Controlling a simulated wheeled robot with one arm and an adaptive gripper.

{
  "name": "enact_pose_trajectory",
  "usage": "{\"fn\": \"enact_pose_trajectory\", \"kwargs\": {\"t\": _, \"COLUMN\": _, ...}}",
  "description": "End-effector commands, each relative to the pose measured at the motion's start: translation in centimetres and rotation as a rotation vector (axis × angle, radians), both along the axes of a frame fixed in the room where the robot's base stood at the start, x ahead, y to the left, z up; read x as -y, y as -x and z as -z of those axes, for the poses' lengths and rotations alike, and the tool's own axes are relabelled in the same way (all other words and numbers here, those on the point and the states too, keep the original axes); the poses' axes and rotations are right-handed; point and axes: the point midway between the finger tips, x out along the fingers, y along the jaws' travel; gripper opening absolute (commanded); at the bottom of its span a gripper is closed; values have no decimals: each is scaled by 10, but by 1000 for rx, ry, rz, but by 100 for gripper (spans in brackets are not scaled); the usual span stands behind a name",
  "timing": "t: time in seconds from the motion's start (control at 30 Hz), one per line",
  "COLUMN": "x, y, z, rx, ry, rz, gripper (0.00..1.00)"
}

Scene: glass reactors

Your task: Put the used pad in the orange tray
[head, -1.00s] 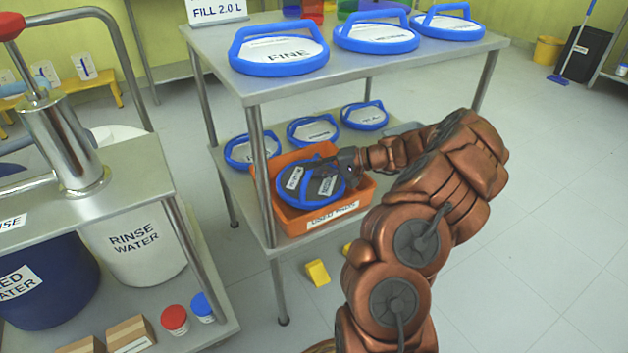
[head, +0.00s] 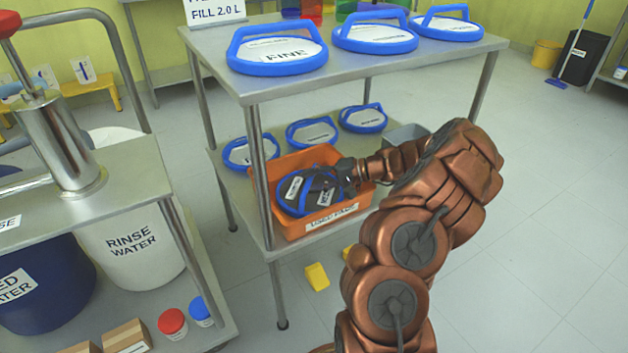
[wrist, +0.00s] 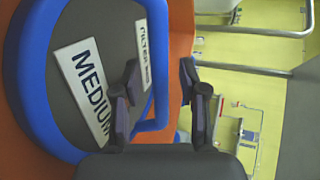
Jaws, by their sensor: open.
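The used pad (head: 297,204) is a dark grey disc with a blue rim and white labels, one reading MEDIUM (wrist: 83,82) in the wrist view. It lies tilted inside the orange tray (head: 332,221) on the lower shelf, resting within its walls as far as I can see. My gripper (head: 340,176) is at the right side of the pad, over the tray. In the wrist view my gripper (wrist: 159,82) has its fingers apart, with the pad's blue handle (wrist: 160,60) between them. I cannot tell whether a finger touches the handle.
Several clean blue-rimmed pads stand on the lower shelf (head: 232,185) behind the tray and on the upper shelf (head: 215,45). A table leg (head: 262,180) stands just left of the tray. A grey bin (head: 405,136) is behind my arm. The floor to the right is clear.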

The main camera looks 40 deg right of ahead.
Motion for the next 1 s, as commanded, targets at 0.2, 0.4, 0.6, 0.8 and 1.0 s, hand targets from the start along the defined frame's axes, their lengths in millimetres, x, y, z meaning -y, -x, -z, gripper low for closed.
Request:
{"fn": "enact_pose_trajectory", "kwargs": {"t": 0.2, "x": 0, "y": 0, "z": -4, "rx": 0, "ry": 0, "rz": 0, "gripper": 42}}
{"fn": "enact_pose_trajectory", "kwargs": {"t": 0.4, "x": 18, "y": 15, "z": -14, "rx": 1, "ry": 1, "rz": 3, "gripper": 42}}
{"fn": "enact_pose_trajectory", "kwargs": {"t": 0.6, "x": 45, "y": 40, "z": -28, "rx": 0, "ry": 0, "rz": 2, "gripper": 42}}
{"fn": "enact_pose_trajectory", "kwargs": {"t": 0.8, "x": 68, "y": 62, "z": -38, "rx": -1, "ry": -1, "rz": 1, "gripper": 42}}
{"fn": "enact_pose_trajectory", "kwargs": {"t": 1.0, "x": 82, "y": 73, "z": -43, "rx": 0, "ry": 1, "rz": 2, "gripper": 42}}
